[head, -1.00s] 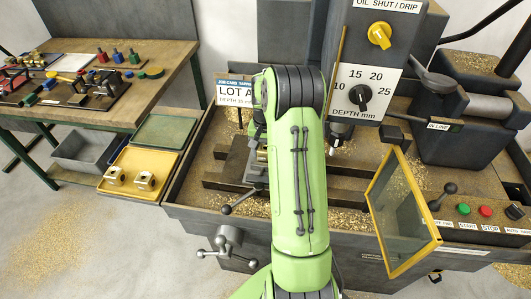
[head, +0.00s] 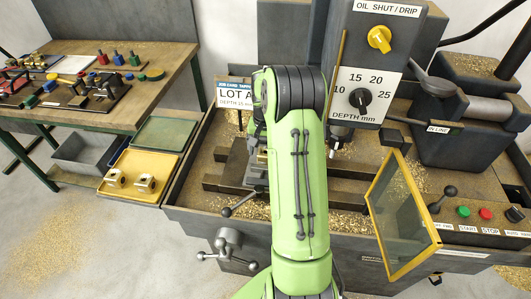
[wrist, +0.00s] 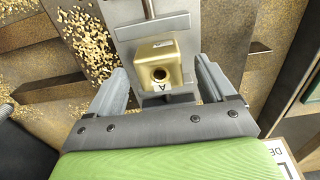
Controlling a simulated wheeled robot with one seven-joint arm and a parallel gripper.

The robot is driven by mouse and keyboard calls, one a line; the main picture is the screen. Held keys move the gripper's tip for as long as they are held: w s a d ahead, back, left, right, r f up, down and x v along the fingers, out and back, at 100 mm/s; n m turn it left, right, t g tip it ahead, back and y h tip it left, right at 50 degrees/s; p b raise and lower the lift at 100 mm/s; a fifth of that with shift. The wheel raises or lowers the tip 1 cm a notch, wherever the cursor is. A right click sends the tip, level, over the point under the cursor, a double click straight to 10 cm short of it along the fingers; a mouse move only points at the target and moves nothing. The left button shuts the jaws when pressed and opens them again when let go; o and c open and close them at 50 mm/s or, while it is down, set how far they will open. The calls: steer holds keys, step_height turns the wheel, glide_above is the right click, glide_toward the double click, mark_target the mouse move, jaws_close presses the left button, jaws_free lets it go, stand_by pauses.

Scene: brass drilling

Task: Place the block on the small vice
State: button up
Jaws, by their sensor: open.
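The brass block (wrist: 162,62), with a round hole and a label reading A, rests on the grey metal vice (wrist: 122,35) in the wrist view. In the head view the block (head: 262,157) is mostly hidden behind my green arm, and the vice (head: 254,177) shows only in part. My gripper (wrist: 162,78) is open, with one finger on each side of the block. A gap shows between the block and each finger. Whether the block is fully seated between the vice jaws cannot be told.
A yellow tray (head: 128,193) at left holds two brass blocks. Brass chips lie around the vice. A yellow-framed guard (head: 403,215) stands open at right. The drill head (head: 370,85) is above the bed, beside a LOT A card (head: 231,94).

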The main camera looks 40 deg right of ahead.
mark_target(266, 152)
steer(key=s+a+r+n+t+p, duration=0.1)
steer(key=a+r, duration=0.2)
steer(key=r, duration=0.5)
steer(key=a+r+n, duration=0.1)
steer(key=a+r, duration=0.3)
steer(key=r, duration=0.4)
steer(key=s+a+r+n+t+h, duration=0.1)
steer(key=s+a+r+n, duration=0.15)
steer(key=a, duration=0.25)
steer(key=s+a+r+n, duration=0.1)
steer(key=s+a+r, duration=0.2)
steer(key=a, duration=0.2)
steer(key=s+a+n+t, duration=0.1)
steer(key=s+a+n, duration=0.1)
steer(key=s+a, duration=0.2)
steer(key=s+a+f+n+t+y, duration=0.1)
steer(key=s+a+n+t, duration=0.1)
steer(key=s+a, duration=0.3)
steer(key=s+n, duration=0.1)
steer(key=s, duration=0.3)
steer(key=shift+s+f+t, duration=0.15)
steer(key=shift+s+t, duration=0.15)
steer(key=shift+a, duration=0.1)
